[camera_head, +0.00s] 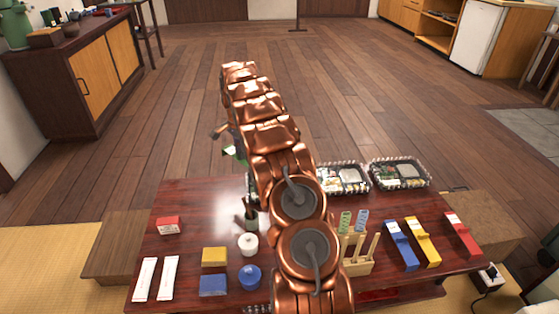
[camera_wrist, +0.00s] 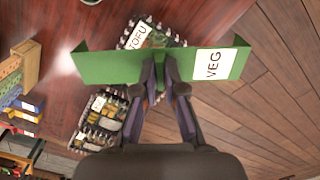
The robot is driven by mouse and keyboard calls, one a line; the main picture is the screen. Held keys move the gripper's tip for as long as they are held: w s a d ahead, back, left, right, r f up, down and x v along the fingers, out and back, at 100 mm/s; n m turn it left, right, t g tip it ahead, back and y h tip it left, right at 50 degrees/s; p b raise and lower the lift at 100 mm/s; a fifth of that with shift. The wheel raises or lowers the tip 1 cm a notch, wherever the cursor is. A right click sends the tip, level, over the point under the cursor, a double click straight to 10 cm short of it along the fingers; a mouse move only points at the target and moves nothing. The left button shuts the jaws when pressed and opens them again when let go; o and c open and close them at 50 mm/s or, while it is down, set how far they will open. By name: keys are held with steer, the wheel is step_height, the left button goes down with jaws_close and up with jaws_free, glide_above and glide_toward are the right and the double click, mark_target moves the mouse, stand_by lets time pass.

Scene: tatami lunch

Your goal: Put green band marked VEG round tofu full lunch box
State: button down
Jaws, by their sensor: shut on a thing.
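My gripper (camera_wrist: 160,85) is shut on the green band marked VEG (camera_wrist: 110,68), which spans the middle of the wrist view with flaps bent at both ends. Its white VEG label (camera_wrist: 213,64) faces the camera. The lunch box marked TOFU (camera_wrist: 138,36) lies behind the band, partly covered by it and my fingers; I cannot tell how large the gap is.
Two other lunch boxes, a nearer one (camera_head: 343,179) and a right one (camera_head: 400,174), stand at the table's far side. A wooden rack (camera_head: 358,262) and blue (camera_head: 401,246), yellow (camera_head: 423,243) and red (camera_head: 462,234) bands stand right. A white pot (camera_head: 248,244) stands left of my arm.

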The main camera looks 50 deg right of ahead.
steer(key=shift+s+d+f+m+b, duration=0.55)
steer(key=shift+s+d+f+m, duration=0.6)
steer(key=shift+d+f, duration=1)
steer(key=shift+s+d+f+m+b, duration=0.75)
steer(key=shift+d+f+m, duration=0.55)
steer(key=shift+d+f, duration=0.85)
steer(key=shift+s+d+f+m+b, duration=0.4)
steer(key=shift+s+d+f+m, duration=1)
steer(key=shift+d, duration=1.2)
steer(key=shift+w+a+f, duration=0.1)
steer(key=shift+w+f, duration=0.25)
steer(key=shift+f+p, duration=0.45)
steer(key=shift+f, duration=0.75)
steer(key=shift+f+p, duration=0.6)
steer(key=shift+f, duration=0.2)
steer(key=c, duration=1.2)
jaws_free()
